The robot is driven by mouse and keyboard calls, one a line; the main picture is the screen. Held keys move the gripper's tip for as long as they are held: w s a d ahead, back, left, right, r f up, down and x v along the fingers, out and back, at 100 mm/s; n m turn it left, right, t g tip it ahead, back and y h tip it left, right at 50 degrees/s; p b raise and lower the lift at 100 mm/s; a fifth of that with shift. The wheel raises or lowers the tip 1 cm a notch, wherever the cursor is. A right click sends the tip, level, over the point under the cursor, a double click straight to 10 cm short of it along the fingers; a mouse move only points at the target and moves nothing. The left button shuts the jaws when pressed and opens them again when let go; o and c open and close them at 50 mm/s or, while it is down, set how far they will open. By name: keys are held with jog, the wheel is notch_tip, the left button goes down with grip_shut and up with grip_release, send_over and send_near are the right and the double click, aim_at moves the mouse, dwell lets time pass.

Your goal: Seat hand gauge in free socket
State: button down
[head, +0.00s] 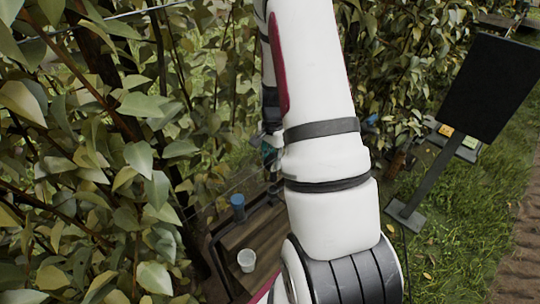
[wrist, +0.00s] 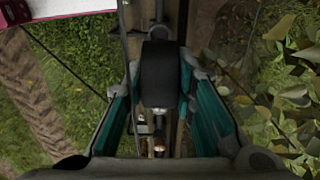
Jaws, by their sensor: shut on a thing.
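My gripper (wrist: 160,72) shows in the wrist view with its two teal-padded fingers on either side of a dark rounded object, which appears to be the hand gauge (wrist: 160,80). The fingers are shut on it. In the head view only a small teal part of my gripper shows beside my white arm, which hides the rest and the gauge. I cannot make out the free socket in either view. Small metallic, pale round parts (wrist: 159,150) show below the gauge in the wrist view, too small to identify.
A wooden bench (head: 252,238) carries a blue cup-like item (head: 238,207) and a clear cup (head: 247,260). Dense leaves (head: 120,150) crowd the left. A black panel (head: 490,88) on a post stands at the right, near yellow and green items (head: 446,130). Grass is open at the lower right.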

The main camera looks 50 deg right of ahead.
aim_at(273, 170)
jog(key=shift+f+b, duration=0.65)
jog(key=shift+f, duration=1.25)
jog(key=shift+a+f, duration=0.1)
jog(key=shift+f, duration=0.35)
jog(key=shift+f+b, duration=0.55)
jog(key=shift+f, duration=0.15)
jog(key=c, duration=1.2)
grip_release()
jog(key=shift+c, duration=0.2)
notch_tip(273, 170, up, 12)
